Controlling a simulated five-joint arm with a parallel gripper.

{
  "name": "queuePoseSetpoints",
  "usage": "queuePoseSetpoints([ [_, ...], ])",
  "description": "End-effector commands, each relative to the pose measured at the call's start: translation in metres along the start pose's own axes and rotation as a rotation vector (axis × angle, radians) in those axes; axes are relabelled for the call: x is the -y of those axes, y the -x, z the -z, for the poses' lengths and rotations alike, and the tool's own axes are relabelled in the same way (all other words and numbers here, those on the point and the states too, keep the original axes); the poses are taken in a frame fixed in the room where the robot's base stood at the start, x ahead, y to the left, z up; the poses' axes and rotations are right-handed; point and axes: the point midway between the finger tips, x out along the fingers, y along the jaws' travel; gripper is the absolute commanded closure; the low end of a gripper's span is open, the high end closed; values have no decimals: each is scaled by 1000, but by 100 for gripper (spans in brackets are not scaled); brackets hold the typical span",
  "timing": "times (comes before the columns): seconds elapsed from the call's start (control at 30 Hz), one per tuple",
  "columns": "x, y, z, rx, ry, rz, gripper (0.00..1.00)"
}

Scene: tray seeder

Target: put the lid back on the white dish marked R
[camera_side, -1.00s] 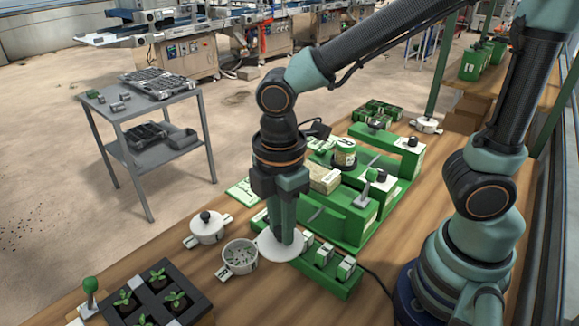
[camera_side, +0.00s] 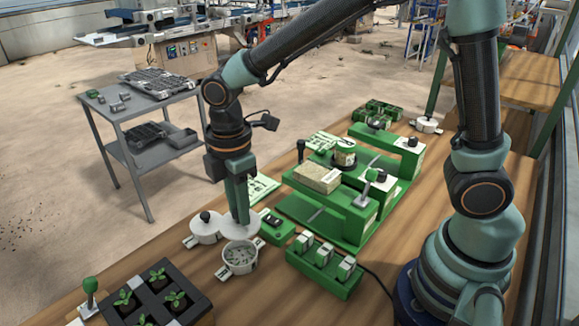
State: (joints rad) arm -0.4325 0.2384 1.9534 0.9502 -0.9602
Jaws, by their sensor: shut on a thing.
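My gripper (camera_side: 238,215) points down and is shut on a round white lid (camera_side: 249,228); the fingers hide the lid's knob. The lid looks level and sits just behind and above an open white dish (camera_side: 252,267) in this view. The dish has side tabs and small bits of green-grey content inside. Its mark is too small to read. A gap between lid and dish cannot be judged exactly. A second white dish (camera_side: 204,234), with its lid and black knob on, stands just left of the held lid.
A black tray of seedlings (camera_side: 190,313) and a green-knobbed handle (camera_side: 90,285) are at front left. A green switch box (camera_side: 276,228) and a green block with white switches (camera_side: 322,270) lie to the right. The green seeder (camera_side: 345,215) stands behind. Another lidded dish (camera_side: 427,125) is far back.

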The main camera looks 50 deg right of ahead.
Motion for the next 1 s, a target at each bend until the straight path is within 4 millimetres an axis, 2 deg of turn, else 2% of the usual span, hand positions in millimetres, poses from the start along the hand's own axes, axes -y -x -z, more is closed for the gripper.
queuePoseSetpoints([
  [0.1, -11, -14, 1, 1, 2, 2, 100],
  [0.23, -16, -21, 1, 0, 4, -1, 100],
  [0.47, -17, -34, 1, 0, 4, 0, 100],
  [1.0, -16, -78, 1, 1, 4, 1, 100],
])
